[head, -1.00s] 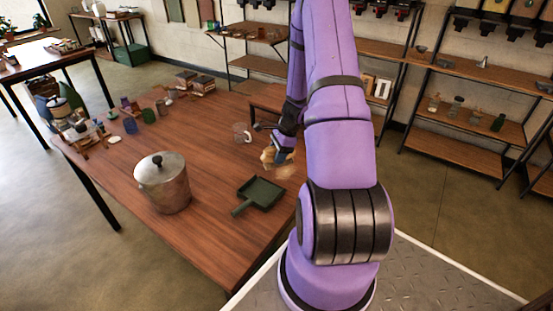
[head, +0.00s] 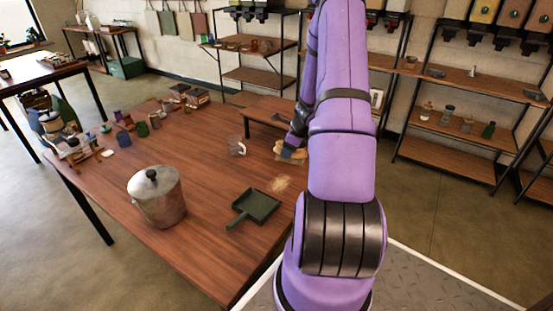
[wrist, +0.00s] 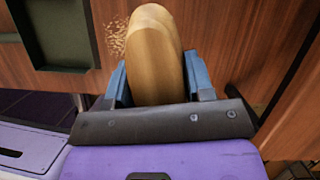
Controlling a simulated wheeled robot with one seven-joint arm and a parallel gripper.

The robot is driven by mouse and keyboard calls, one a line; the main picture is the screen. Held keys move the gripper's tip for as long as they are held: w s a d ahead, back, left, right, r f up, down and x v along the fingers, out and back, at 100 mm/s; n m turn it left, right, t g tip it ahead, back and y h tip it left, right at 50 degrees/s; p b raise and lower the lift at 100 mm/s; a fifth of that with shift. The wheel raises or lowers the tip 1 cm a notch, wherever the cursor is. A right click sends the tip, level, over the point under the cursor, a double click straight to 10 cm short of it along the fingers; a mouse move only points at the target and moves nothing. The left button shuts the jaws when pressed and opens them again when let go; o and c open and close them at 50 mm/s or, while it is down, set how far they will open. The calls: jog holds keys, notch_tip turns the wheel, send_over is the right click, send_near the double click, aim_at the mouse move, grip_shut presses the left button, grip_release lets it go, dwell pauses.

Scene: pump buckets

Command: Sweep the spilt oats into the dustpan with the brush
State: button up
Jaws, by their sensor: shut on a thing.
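My gripper (head: 288,148) is shut on the tan wooden brush (head: 291,155), partly hidden by my arm in the head view. In the wrist view the brush's rounded back (wrist: 155,45) sits between the blue fingers of my gripper (wrist: 158,82); its bristles are hidden. The spilt oats (head: 280,184) lie in a small pale patch on the table, on the near side of the brush; some also show in the wrist view (wrist: 116,37). The dark green dustpan (head: 258,205) lies flat just left of and nearer than the oats; it also shows in the wrist view (wrist: 62,35).
A metal pot with a lid (head: 157,198) stands left of the dustpan on the wooden table (head: 205,250). A clear mug (head: 237,147) and a low wooden riser (head: 268,114) are near the brush. Cups and jars crowd the table's far left.

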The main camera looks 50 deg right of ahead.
jog(key=d+f+m, duration=0.2)
jog(key=d+f+m+h, duration=0.1)
jog(key=shift+s+d+f, duration=0.2)
jog(key=shift+s+f, duration=0.15)
jog(key=shift+s, duration=0.05)
jog(key=shift+a, duration=0.1)
dwell(0.4)
